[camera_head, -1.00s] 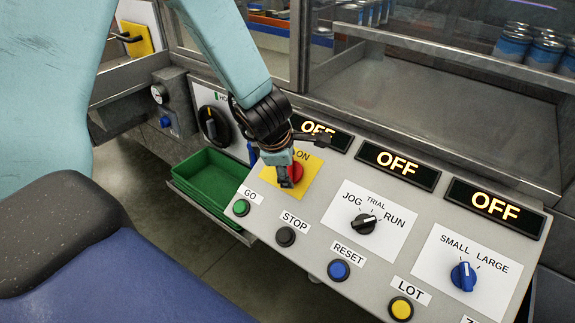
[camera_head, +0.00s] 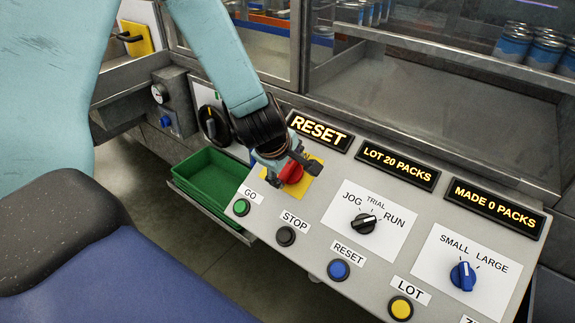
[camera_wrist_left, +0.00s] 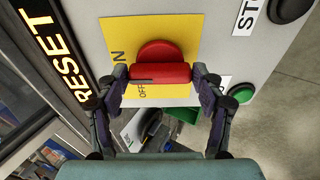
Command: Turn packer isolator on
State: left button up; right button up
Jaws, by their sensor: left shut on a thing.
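The packer isolator is a red rotary knob (camera_head: 291,173) on a yellow plate (camera_head: 312,184) at the left of the sloped panel. My left gripper (camera_head: 290,170) is at the knob and partly covers it. In the left wrist view the red knob (camera_wrist_left: 160,72) sits between the two fingers (camera_wrist_left: 160,78), which are shut on its grip bar. The plate (camera_wrist_left: 115,35) carries ON and OFF words, partly hidden by a finger. The displays are lit: RESET (camera_head: 319,130), LOT 20 PACKS (camera_head: 397,164) and MADE 0 PACKS (camera_head: 494,207). My right gripper is not in view.
Near the knob are the green GO button (camera_head: 241,207), black STOP button (camera_head: 286,236) and blue RESET button (camera_head: 338,270). The JOG/TRIAL/RUN selector (camera_head: 363,224) and blue size selector (camera_head: 463,276) are to the right. A green tray (camera_head: 210,183) lies left of the panel.

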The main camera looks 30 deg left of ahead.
pick_arm(q)
jog(key=shift+f, duration=0.1)
jog(key=o, duration=1.2)
jog(key=shift+c, duration=0.2)
jog(key=shift+s+r, duration=0.25)
jog(key=shift+r, duration=0.4)
jog(key=v, duration=1.1)
jog(key=shift+d+f, duration=0.1)
jog(key=shift+f, duration=0.05)
jog(key=shift+x, duration=6)
